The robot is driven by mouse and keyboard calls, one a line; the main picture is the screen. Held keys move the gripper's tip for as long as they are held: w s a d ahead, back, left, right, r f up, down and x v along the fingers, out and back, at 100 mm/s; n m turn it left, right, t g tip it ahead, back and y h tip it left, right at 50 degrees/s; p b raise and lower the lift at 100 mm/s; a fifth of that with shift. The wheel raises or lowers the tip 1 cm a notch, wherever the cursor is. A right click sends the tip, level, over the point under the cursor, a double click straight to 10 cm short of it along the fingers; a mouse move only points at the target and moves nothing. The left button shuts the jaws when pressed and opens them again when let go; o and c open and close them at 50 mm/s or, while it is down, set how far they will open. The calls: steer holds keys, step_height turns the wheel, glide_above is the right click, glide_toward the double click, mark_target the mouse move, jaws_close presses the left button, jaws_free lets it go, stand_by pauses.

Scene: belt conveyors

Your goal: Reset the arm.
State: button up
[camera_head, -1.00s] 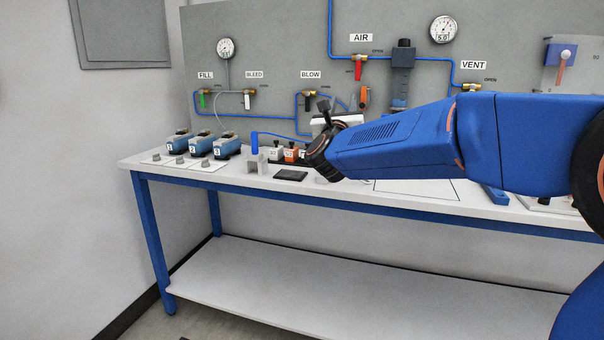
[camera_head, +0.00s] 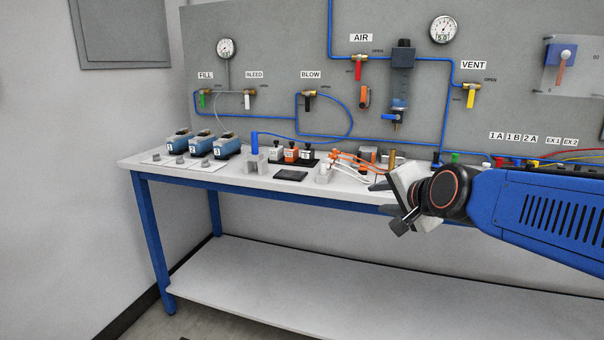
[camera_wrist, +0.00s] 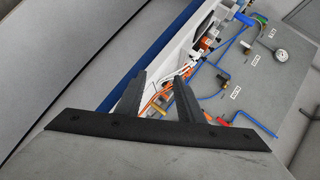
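My blue arm reaches in from the right in the head view. My gripper (camera_head: 381,197) has a pale body and dark fingers and points left, in front of the workbench's front edge. In the wrist view my gripper (camera_wrist: 162,78) shows two dark fingers standing apart with nothing held between them. The bench items seen past the fingers lie in the background.
The white-topped workbench (camera_head: 235,180) carries blue numbered units (camera_head: 228,147), a black plate (camera_head: 290,175) and orange tubing (camera_head: 350,158). A grey panel (camera_head: 285,40) with gauges, valves and blue pipes stands behind. The lower shelf (camera_head: 300,285) is bare.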

steer(key=s+d+f+n+g+h, duration=0.1)
steer(key=s+d+f+n+g, duration=0.2)
steer(key=s+f, duration=0.6)
steer(key=s+d+f+n+g+h, duration=0.2)
steer(key=s+d+f+n+g, duration=0.2)
steer(key=s, duration=1.3)
steer(key=d+f+n, duration=0.3)
steer(key=f, duration=0.2)
steer(key=shift+n+g, duration=0.3)
steer(key=shift+n, duration=0.1)
